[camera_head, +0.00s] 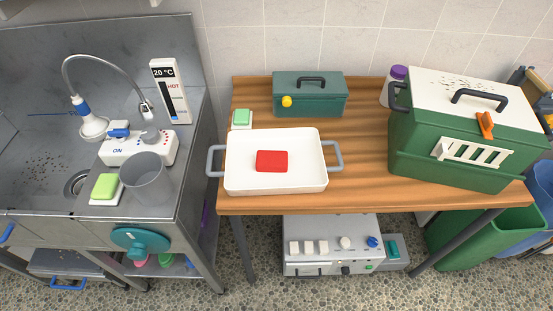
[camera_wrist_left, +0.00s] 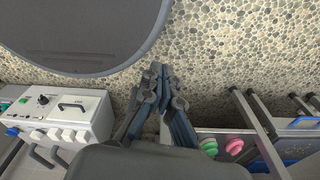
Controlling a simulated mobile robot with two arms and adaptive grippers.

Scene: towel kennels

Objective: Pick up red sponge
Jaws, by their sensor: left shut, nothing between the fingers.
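The red sponge (camera_head: 272,161) lies flat in the middle of a white tray (camera_head: 310,183) with grey side handles, on the wooden table. Nothing covers it in the head view. My left gripper (camera_wrist_left: 157,72) shows only in the left wrist view, shut and empty, with the pebbled floor behind it. It is well away from the sponge, which is not in that wrist view. My right gripper is in neither view.
A green sponge on a white dish (camera_head: 242,118) and a teal toolbox (camera_head: 310,95) stand behind the tray. A green kennel (camera_head: 450,150) fills the table's right side. The steel sink (camera_head: 40,150) is left. A control box (camera_head: 333,245) sits below the table.

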